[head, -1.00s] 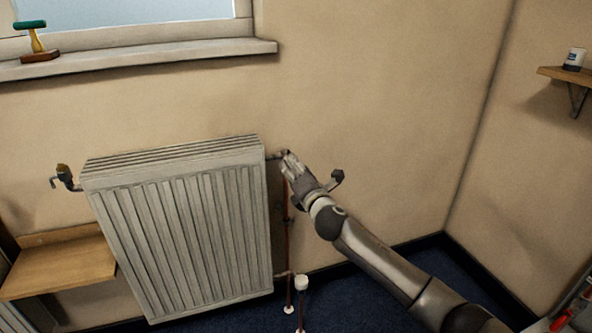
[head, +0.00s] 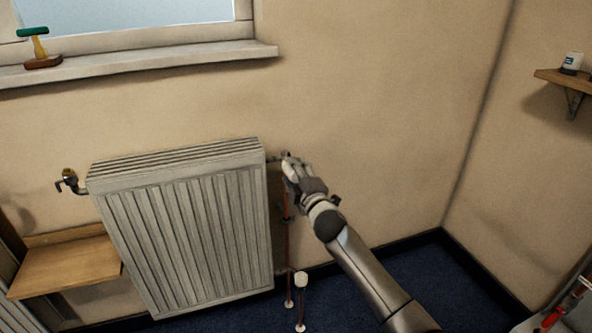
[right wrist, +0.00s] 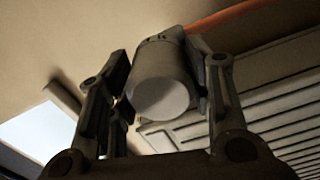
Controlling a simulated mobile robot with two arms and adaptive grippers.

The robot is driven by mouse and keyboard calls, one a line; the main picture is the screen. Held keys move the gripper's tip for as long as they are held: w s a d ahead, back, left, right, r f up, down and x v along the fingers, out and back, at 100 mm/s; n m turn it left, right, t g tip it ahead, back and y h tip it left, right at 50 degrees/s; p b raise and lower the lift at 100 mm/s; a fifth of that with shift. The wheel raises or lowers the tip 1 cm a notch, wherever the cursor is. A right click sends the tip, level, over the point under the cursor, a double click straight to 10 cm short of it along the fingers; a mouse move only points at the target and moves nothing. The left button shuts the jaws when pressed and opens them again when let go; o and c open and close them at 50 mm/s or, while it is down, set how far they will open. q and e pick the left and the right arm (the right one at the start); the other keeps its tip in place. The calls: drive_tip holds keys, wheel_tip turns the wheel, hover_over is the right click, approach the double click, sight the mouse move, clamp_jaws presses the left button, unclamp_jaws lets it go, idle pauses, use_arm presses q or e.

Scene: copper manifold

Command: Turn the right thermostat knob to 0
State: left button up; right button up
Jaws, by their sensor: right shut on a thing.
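The right thermostat knob (right wrist: 163,85) is a pale cylinder with a flat round end, and dark marks show at its far rim in the right wrist view. My right gripper (right wrist: 165,75) is shut on it, one finger on each side. The white ribbed radiator (head: 190,235) hangs on the wall. The number the knob is set to cannot be read. My left gripper is not in view.
A copper pipe (head: 287,245) runs down beside the radiator to the floor, near a white-capped pipe (head: 301,281). A wooden shelf (head: 65,267) is at lower left.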

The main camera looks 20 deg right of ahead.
drive_tip(key=m+p, duration=0.2)
drive_tip(key=m, duration=0.3)
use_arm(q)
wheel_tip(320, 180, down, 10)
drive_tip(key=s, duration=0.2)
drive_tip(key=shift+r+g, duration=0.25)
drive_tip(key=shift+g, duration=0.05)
use_arm(e)
drive_tip(key=shift+f+m, duration=0.15)
drive_tip(key=shift+m, duration=0.65)
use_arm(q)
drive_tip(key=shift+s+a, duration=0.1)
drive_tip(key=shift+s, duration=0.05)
use_arm(e)
drive_tip(key=o, duration=1)
drive_tip(key=shift+s, duration=0.1)
drive_tip(key=s, duration=1.2)
drive_tip(key=shift+d, duration=0.2)
